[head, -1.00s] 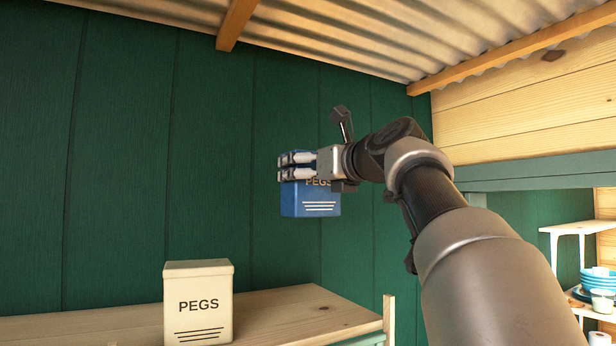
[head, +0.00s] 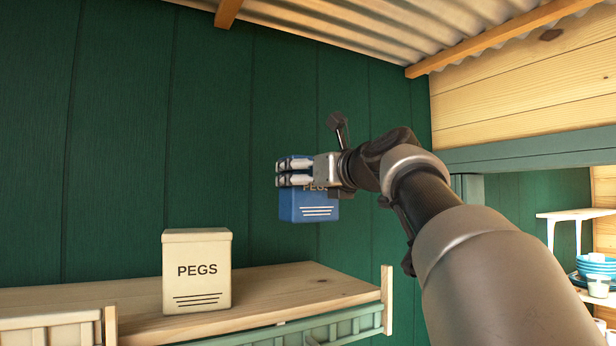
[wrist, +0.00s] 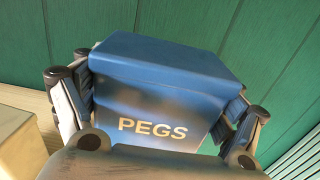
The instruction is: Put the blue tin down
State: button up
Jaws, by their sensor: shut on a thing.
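The blue tin (head: 309,208), marked PEGS, is upright in my gripper (head: 294,172), which is shut on its upper part. In the head view it hangs in the air, higher than the wooden shelf top (head: 290,291) and to the right of the cream tin. In the wrist view the blue tin (wrist: 165,95) fills the middle, with a finger on each side of it. The fingers hide part of its top in the head view.
A cream tin (head: 197,270), also marked PEGS, stands on the shelf top at the left. The wood right of it is bare, with a short post (head: 387,299) at the right end. A green plank wall (head: 130,140) is behind. Blue dishes (head: 596,266) sit far right.

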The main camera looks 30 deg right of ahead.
notch_tip(320, 180, down, 13)
jog(key=b, duration=0.6)
jog(key=shift+r, duration=0.15)
jog(key=shift+s, duration=0.1)
jog(key=o, duration=1.9)
jog(key=shift+f, duration=0.35)
